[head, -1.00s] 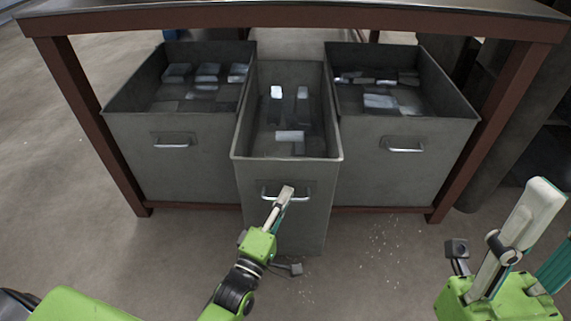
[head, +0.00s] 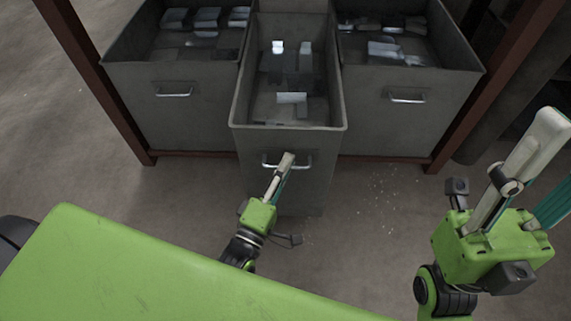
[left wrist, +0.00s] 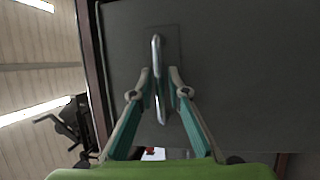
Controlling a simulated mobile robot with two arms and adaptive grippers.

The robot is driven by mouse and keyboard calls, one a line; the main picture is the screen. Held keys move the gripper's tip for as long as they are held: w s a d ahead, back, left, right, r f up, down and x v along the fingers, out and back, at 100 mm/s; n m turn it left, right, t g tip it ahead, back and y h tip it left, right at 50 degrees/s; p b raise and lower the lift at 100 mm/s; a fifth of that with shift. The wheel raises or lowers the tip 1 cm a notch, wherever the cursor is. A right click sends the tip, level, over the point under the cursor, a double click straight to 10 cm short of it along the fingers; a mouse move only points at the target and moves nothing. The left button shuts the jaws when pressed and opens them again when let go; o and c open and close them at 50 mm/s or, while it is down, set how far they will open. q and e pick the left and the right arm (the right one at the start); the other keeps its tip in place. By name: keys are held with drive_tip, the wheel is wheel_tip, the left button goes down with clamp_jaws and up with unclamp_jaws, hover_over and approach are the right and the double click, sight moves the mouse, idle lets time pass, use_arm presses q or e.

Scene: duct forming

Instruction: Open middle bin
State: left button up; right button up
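The middle bin (head: 286,126) is a grey metal bin. It stands forward of the two side bins, out from under the table, with loose blocks inside. Its front handle (head: 270,165) is a pale metal bar, which also shows upright in the left wrist view (left wrist: 156,60). My left gripper (head: 287,160) is at this handle, its fingers drawn in on both sides of the bar; exact contact on each side is hard to see. My right gripper (head: 547,125) is raised at the right, away from the bins; its finger gap is not clear.
A left bin (head: 175,115) and a right bin (head: 405,125) stand beside the middle bin, holding blocks. Red-brown table legs (head: 100,90) flank them. The concrete floor (head: 375,215) in front is clear apart from small specks.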

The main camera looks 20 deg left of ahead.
use_arm(q)
drive_tip(key=v, duration=1.2)
idle(0.5)
